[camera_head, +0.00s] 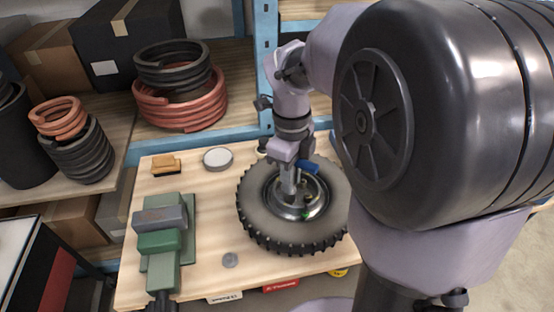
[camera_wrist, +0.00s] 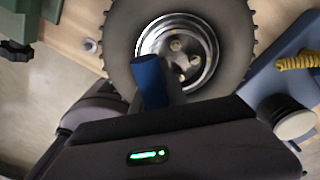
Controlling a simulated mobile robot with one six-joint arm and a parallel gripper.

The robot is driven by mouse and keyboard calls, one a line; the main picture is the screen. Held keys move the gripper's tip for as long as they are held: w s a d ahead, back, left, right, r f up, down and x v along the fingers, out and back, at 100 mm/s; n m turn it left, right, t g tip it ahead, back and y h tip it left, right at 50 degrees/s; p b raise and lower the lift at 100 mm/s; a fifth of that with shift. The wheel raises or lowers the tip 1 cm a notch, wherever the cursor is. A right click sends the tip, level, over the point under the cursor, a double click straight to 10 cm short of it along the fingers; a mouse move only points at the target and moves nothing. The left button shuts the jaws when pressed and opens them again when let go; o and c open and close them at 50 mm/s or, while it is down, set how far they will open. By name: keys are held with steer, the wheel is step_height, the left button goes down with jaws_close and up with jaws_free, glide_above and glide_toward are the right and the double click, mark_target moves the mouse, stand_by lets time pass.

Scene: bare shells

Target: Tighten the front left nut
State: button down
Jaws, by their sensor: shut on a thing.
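The wheel has a black knobbly tyre (camera_head: 262,222) and a silver rim (camera_head: 318,203); it lies flat on the wooden bench. The tyre (camera_wrist: 236,35) and rim (camera_wrist: 208,38) also show in the wrist view, with a few nuts or studs (camera_wrist: 176,45) around the hub. My gripper (camera_head: 289,188) points down over the hub. It is shut on a blue-handled tool (camera_head: 308,167), whose blue part (camera_wrist: 150,80) also shows in the wrist view. The tool's lower end is hidden, so I cannot tell whether it touches a nut. The front left nut cannot be singled out.
A green vise (camera_head: 160,240) stands on the bench at left. A round tin (camera_head: 217,159), a yellow-brown block (camera_head: 166,165) and a small grey piece (camera_head: 230,260) lie nearby. A blue shelf post (camera_head: 267,60) rises behind. Bare bench shows between vise and tyre.

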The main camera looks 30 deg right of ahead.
steer(key=shift+f, duration=0.2)
stand_by(0.3)
steer(key=shift+f+b, duration=0.3)
steer(key=shift+b, duration=0.05)
stand_by(0.3)
steer(key=shift+f+b, duration=0.25)
steer(key=shift+b, duration=0.05)
steer(key=shift+f+m+b, duration=0.1)
steer(key=shift+m+b, duration=0.45)
steer(key=shift+m, duration=0.85)
